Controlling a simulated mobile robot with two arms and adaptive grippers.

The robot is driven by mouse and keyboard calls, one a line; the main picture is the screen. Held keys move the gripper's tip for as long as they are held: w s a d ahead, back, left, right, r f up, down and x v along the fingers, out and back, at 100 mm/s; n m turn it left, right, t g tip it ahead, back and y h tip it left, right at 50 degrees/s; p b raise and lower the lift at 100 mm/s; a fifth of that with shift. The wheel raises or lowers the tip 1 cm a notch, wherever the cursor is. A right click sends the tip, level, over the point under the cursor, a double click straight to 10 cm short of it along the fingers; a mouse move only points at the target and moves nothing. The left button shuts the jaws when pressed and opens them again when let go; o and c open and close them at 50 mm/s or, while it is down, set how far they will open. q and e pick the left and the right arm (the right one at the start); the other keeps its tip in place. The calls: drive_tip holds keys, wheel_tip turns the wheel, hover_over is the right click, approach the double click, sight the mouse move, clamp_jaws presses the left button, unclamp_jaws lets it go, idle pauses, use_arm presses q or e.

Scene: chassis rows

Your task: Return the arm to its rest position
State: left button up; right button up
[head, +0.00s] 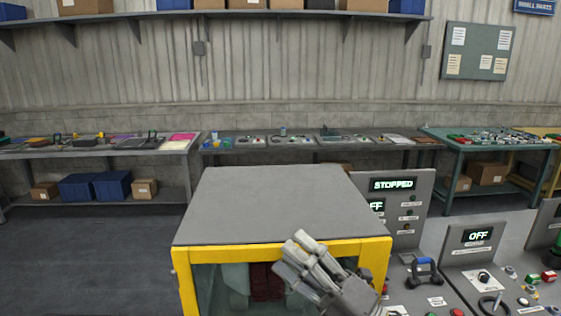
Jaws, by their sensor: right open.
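My right gripper (288,254) is in the lower middle of the head view, with its arm coming in from the bottom right. Its grey fingers point up and left, are apart, and hold nothing that I can see. It shows in front of the yellow front frame (220,254) of a grey-topped box-like machine (275,205). I cannot tell whether it touches the frame. The gripper hides part of the opening below, where a dark red thing (266,282) shows. My left gripper is not in view.
Right of the machine stands a grey panel with a "STOPPED" display (393,184). A console with an "OFF" display (478,236), a blue-grey handle (425,270) and several buttons is at the lower right. Benches line the back wall. The floor (90,255) at left is clear.

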drive_tip(key=w+d+f+m+t+h, duration=0.3)
drive_tip(key=d+f+m+t+h, duration=0.55)
drive_tip(key=m+h, duration=0.75)
drive_tip(key=s+d+f+m+g+h, duration=0.25)
drive_tip(key=d+f+m+g, duration=0.2)
drive_tip(key=f, duration=0.25)
drive_tip(key=s+d+f+m+g+h, duration=0.1)
drive_tip(key=s+d+f+m+g, duration=0.3)
drive_tip(key=f, duration=0.3)
drive_tip(key=s+f+m+g+y, duration=0.15)
drive_tip(key=s+f+g, duration=0.4)
drive_tip(key=s, duration=0.55)
drive_tip(key=s+f+m+g, duration=0.35)
drive_tip(key=s+f, duration=0.35)
drive_tip(key=s, duration=0.3)
wheel_tip(320, 180, down, 31)
drive_tip(key=s+g+b, duration=0.1)
drive_tip(key=g+b, duration=0.1)
drive_tip(key=b, duration=0.3)
drive_tip(key=s+d+f+b, duration=0.2)
drive_tip(key=s+f, duration=0.6)
drive_tip(key=f, duration=0.3)
drive_tip(key=s+d+f+n+g+b, duration=0.1)
drive_tip(key=s+d+f+b, duration=0.1)
drive_tip(key=s+f, duration=0.7)
drive_tip(key=shift+s+f+h+b, duration=0.3)
drive_tip(key=shift+f+b, duration=0.2)
drive_tip(key=shift+f, duration=0.35)
